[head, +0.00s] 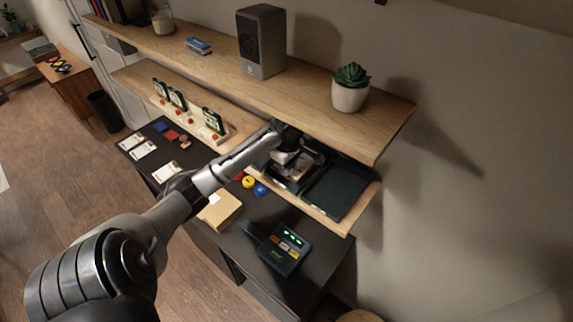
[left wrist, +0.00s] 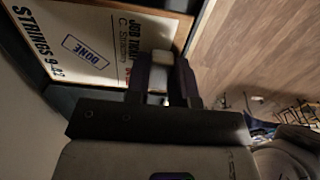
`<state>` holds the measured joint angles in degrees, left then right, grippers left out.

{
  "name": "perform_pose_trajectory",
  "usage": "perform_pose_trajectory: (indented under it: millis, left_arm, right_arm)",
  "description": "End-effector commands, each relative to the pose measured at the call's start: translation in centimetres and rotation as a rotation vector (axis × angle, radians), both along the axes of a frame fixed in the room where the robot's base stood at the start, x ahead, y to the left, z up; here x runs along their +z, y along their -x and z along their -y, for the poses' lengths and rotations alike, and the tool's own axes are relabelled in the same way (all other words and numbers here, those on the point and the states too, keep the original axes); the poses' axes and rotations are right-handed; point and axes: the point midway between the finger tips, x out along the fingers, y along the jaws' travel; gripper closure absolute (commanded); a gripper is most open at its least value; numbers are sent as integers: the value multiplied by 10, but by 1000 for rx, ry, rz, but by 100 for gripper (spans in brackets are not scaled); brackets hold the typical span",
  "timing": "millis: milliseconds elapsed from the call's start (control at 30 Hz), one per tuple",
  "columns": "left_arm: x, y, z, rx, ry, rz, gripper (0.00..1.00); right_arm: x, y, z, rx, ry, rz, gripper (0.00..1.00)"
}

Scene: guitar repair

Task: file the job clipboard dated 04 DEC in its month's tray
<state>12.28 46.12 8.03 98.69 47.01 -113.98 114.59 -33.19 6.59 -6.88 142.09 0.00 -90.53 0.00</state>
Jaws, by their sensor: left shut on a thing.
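My left gripper (head: 291,157) is under the upper shelf, over the left dark tray (head: 284,183). It is shut on the edge of a clipboard. The clipboard (left wrist: 75,35) shows in the left wrist view with a white sheet reading "JOB TICKET", "STRINGS 9-42" and a blue "DONE" stamp; I see no readable date. In the head view the clipboard (head: 299,172) is a small pale patch at the tray, partly hidden by the gripper. I cannot tell whether it touches the tray. The right dark tray (head: 337,194) looks empty. Month labels are not readable. My right gripper is not in view.
The upper shelf (head: 215,62) overhangs the trays and carries a speaker (head: 262,42) and a potted succulent (head: 351,88). Three white cards (head: 166,171) lie on the dark bench.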

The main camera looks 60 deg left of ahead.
Motion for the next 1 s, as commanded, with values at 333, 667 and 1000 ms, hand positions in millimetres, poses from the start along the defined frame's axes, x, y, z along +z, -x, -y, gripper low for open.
perform_pose_trajectory:
  millis: [333,667,1000]
  left_arm:
    - [-3,0,0,1,0,0,100]
    - [-3,0,0,0,0,0,58]
    - [-3,0,0,0,0,0,48]
  right_arm:
    - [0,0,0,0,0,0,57]
    - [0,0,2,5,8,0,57]
    - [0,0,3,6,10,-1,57]
